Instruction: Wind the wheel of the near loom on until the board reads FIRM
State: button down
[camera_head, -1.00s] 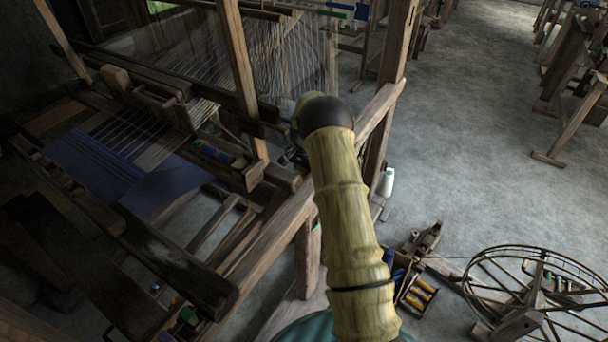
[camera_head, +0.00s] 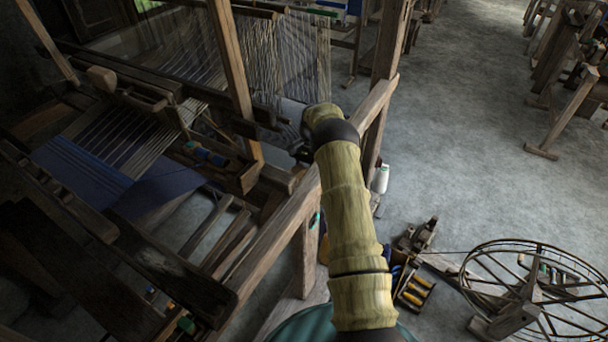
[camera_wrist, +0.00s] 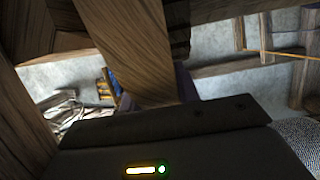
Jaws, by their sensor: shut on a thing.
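The near loom (camera_head: 290,225) is a dark wooden frame on the left of the head view, with blue cloth (camera_head: 80,172) and stretched warp threads (camera_head: 145,140). My arm reaches to the loom's right side. My gripper (camera_head: 300,150) is there, mostly hidden behind my arm, beside the loom's beam and post. Its dark body fills the bottom of the wrist view (camera_wrist: 165,145), with a lit green light. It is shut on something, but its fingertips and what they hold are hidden. I cannot make out the loom's wheel or a readable board.
A wooden beam (camera_wrist: 130,45) crosses close in front of the wrist camera. On the floor at lower right of the head view stand a large spoked spinning wheel (camera_head: 535,290) and a box of yellow spools (camera_head: 415,290). A white cone (camera_head: 380,180) stands by the post.

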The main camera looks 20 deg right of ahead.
dwell(0.3)
jog(key=c, duration=1)
grip_release()
jog(key=shift+d+r, duration=0.1)
jog(key=shift+w+r, duration=0.1)
jog(key=shift+r, duration=0.15)
jog(key=v, duration=1.1)
jog(key=shift+d+r, duration=0.15)
